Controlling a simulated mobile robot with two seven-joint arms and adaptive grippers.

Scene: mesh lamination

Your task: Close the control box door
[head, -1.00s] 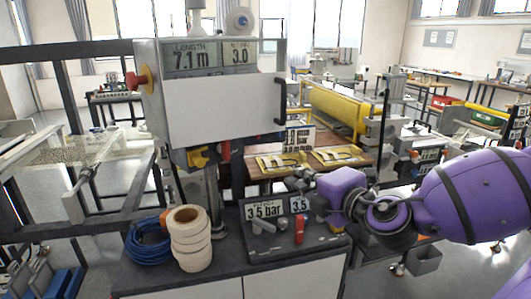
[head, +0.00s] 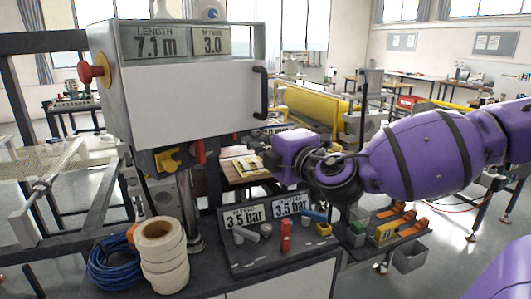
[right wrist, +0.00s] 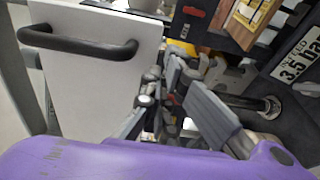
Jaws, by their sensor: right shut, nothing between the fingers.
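The grey control box (head: 103,75) stands at upper left in the head view, with LENGTH 7.1 m and 3.0 displays. Its white door (head: 180,105) has a black handle (head: 261,92) on its right edge. I cannot tell how far the door stands open. In the right wrist view the door (right wrist: 100,75) and handle (right wrist: 85,45) are at upper left. My right gripper (right wrist: 172,78) is shut and empty, just right of the door's edge there. In the head view it is low, right of the door and below the handle, its fingertips mostly hidden. My left gripper is not in view.
A red emergency button (head: 92,71) sticks out on the box's left. Below are a white tape roll stack (head: 163,258), blue cable coil (head: 115,262) and a control panel (head: 240,262) with 3.5 bar displays. A yellow roller machine (head: 310,110) stands behind.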

